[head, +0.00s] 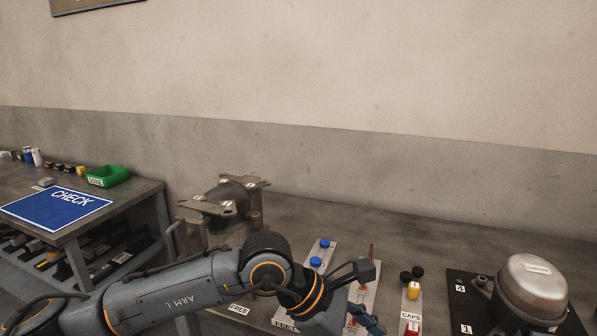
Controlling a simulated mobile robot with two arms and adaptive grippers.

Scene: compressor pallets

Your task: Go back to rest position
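My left arm, marked "ARM L", reaches in from the lower left over the workbench. Its gripper (368,319) is at the bottom edge, near the middle of the picture. It is partly cut off by the frame, so I cannot tell whether it is open or shut, or whether it holds anything. My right gripper is not in view.
The bench holds a brown metal stand (222,203), a strip with blue caps (318,262), a "CAPS" strip (410,316) and a silver compressor (534,286) on a dark plate (469,319). At left, another table (137,188) bears a blue "CHECK" mat (50,214) and green bin (108,176).

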